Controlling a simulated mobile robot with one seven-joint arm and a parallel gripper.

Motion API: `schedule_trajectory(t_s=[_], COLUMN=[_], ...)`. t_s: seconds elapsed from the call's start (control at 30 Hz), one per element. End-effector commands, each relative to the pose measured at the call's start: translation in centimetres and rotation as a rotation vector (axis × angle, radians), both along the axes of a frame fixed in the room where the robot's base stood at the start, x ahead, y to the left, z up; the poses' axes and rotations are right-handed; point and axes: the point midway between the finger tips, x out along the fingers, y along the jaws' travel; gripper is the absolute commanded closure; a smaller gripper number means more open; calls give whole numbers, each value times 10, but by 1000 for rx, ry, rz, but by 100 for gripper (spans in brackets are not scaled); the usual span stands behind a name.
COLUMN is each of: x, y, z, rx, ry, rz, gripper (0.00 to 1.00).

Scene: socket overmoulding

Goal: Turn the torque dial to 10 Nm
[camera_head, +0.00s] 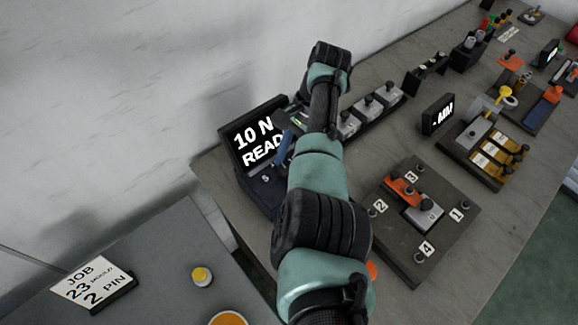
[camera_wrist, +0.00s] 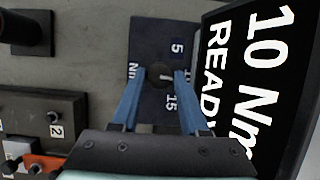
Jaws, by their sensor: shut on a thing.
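The torque unit's screen (camera_head: 256,143) reads "10 N" and "READ" in the head view, partly cut off by my arm. In the wrist view the screen (camera_wrist: 248,85) reads "10 Nm" and "READY". The dark round torque dial (camera_wrist: 160,73) sits on the unit's dark blue base, with labels 5, 15 and Nm around it; one label is partly hidden by a finger. My gripper (camera_wrist: 161,78) has its blue fingers on either side of the dial, shut on it. In the head view one blue finger (camera_head: 285,147) shows and the dial is hidden.
A dark plate with numbered posts (camera_head: 432,245) and an orange and grey part stands right of my arm. Grey-topped blocks (camera_head: 367,108) stand behind my arm. A job card (camera_head: 92,283) and a yellow button (camera_head: 202,276) are on the grey surface at lower left.

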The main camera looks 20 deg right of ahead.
Motion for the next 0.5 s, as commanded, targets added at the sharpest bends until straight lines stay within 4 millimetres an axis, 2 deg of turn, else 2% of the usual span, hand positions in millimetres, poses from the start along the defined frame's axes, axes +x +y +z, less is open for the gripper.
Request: schedule_trajectory(t_s=[0.2, 0.5], x=[1, 1], y=[0, 0], z=[-2, 0], rx=[0, -1], ry=[1, -1], rz=[89, 131], gripper=[100, 100])
